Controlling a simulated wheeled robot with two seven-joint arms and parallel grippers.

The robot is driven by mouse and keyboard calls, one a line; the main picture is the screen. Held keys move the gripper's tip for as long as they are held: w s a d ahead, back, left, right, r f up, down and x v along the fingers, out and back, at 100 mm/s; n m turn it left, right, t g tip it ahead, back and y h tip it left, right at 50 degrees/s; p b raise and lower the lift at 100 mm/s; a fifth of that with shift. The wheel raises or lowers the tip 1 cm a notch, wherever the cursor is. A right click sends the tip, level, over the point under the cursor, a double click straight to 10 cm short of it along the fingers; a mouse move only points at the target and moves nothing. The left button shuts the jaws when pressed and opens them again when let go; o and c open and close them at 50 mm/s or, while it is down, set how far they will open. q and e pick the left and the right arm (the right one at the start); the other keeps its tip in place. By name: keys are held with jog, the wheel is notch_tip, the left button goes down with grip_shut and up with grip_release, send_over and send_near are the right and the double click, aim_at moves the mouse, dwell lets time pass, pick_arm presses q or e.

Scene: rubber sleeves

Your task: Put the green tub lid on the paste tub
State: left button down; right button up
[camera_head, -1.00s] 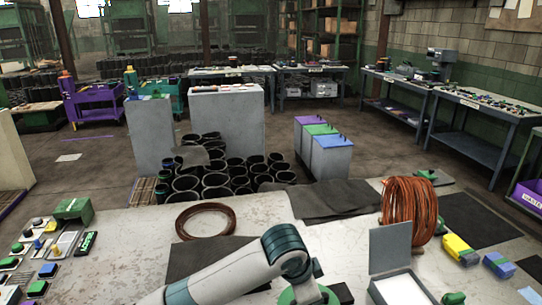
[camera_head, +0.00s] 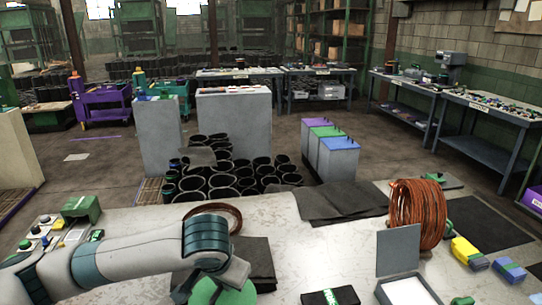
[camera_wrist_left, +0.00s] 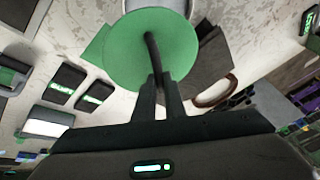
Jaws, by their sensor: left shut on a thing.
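My left gripper (camera_wrist_left: 160,88) is shut on the dark curved handle of the green tub lid (camera_wrist_left: 135,62). The round lid hangs out in front of the fingers in the left wrist view. In the head view part of the lid (camera_head: 236,293) shows at the bottom edge, below my left wrist, and the fingertips are hard to make out. A round pale container, which looks like the paste tub (camera_wrist_left: 172,5), shows at the top edge of the wrist view. The lid covers part of it, and I cannot tell whether they touch. My right gripper is not in view.
A copper wire coil (camera_head: 417,214) stands at the right of the table, near an open grey box (camera_head: 398,252). A black packet (camera_head: 329,297) lies at the front. Dark mats (camera_head: 340,202) lie at the back edge. Small parts crowd the left side.

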pick_arm(q)
jog(key=s+a+r+n+y, duration=0.2)
jog(key=a+n, duration=0.3)
jog(key=a, duration=0.4)
jog(key=shift+a+r+g, duration=0.25)
jog(key=shift+r+g, duration=0.05)
jog(key=shift+r, duration=0.1)
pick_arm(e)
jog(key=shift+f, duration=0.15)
pick_arm(q)
jog(key=shift+d, duration=0.1)
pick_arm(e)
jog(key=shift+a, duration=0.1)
